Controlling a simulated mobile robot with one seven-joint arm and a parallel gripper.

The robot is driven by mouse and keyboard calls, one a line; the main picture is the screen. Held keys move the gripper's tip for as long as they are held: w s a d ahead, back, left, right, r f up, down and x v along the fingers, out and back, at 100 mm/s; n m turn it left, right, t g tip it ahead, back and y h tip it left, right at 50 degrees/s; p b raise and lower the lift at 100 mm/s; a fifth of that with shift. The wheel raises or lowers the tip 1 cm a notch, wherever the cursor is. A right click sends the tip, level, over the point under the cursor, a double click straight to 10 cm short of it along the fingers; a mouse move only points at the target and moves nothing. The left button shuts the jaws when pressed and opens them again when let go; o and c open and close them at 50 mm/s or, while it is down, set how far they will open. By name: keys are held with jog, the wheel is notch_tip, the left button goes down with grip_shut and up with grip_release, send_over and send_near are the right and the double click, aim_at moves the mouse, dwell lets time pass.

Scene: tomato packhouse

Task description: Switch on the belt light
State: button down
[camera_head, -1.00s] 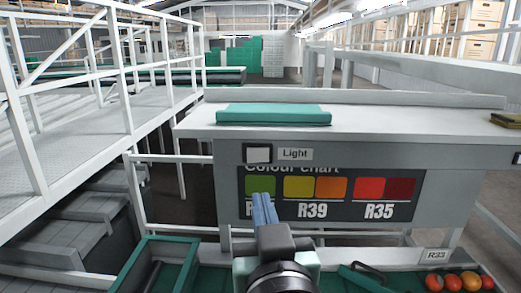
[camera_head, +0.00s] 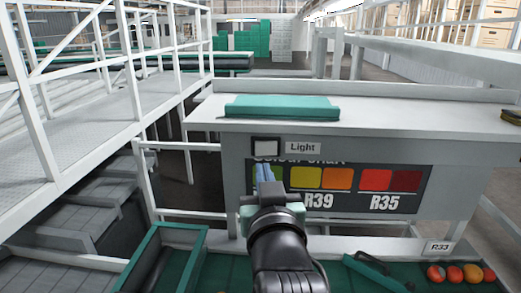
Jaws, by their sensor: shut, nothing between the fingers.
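The light switch (camera_head: 266,147) is a white rocker in a dark frame on the grey front panel of the bench, just under the worktop. A label reading "Light" (camera_head: 303,147) is fixed to its right. I cannot tell whether the tips touch the panel. No lit belt light can be made out.
The colour chart (camera_head: 345,190) hangs below the switch. Below are a green-rimmed tray (camera_head: 150,248) and several tomatoes (camera_head: 459,273). White railings (camera_head: 120,60) stand at the left.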

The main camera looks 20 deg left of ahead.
aim_at(258, 150)
jog(key=p+x, duration=0.1)
jog(key=x, duration=0.4)
jog(key=shift+a+r+p, duration=0.1)
jog(key=shift+p, duration=0.25)
jog(key=shift+w+a, duration=0.25)
jog(key=shift+w, duration=0.35)
jog(key=shift+w+a, duration=0.15)
jog(key=shift+a, duration=0.05)
jog(key=shift+d, duration=0.1)
